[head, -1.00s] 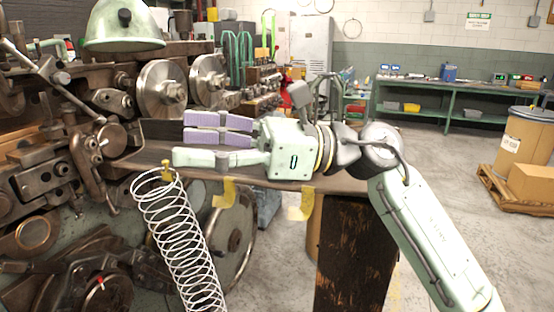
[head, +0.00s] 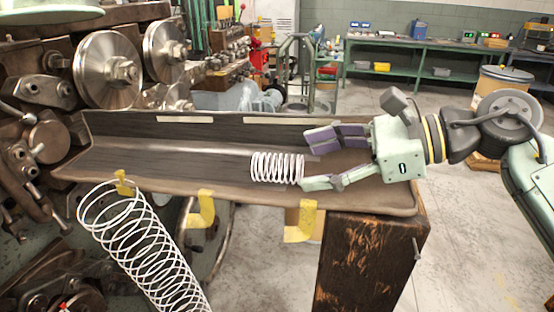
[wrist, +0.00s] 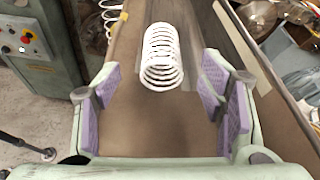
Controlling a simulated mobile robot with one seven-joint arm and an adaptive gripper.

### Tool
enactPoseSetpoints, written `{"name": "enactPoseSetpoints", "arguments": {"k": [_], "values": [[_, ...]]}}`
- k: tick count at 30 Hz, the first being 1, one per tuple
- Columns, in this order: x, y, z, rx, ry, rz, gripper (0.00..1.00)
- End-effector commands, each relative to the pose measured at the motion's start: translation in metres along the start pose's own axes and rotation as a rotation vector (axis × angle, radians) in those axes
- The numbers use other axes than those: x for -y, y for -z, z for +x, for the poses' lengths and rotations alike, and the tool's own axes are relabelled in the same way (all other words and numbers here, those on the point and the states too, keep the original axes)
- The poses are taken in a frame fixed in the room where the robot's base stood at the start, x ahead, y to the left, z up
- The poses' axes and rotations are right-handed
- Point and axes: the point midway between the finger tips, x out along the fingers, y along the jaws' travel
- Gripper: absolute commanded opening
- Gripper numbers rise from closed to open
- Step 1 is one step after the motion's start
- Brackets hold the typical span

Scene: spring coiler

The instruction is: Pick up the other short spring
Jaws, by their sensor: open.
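A short white spring (head: 277,168) lies on its side in the brown metal trough (head: 110,166), near the trough's right part. My gripper (head: 312,163) is open at the spring's right end, with one finger toward the back wall of the trough and the other toward the front edge. In the wrist view the spring (wrist: 162,58) lies ahead, roughly in line with the gap between the purple-padded fingers (wrist: 160,92). Nothing is held between the pads. I cannot tell whether a fingertip touches the spring.
A long white spring (head: 145,245) hangs at the trough's front left, by a yellow hook. Yellow tabs (head: 300,225) hang from the front edge. The coiler's metal rollers (head: 108,70) stand at the left. The trough left of the short spring is clear.

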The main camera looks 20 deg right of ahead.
Motion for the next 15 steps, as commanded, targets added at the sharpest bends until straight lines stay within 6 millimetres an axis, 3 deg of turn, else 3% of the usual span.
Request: {"name": "enactPoseSetpoints", "arguments": {"k": [7, 15], "values": [[0.001, -0.006, 0.02, -0.002, -0.003, 0.001, 0.64], [0.001, -0.007, 0.057, 0.0, 0.0, 0.002, 0.64]]}}
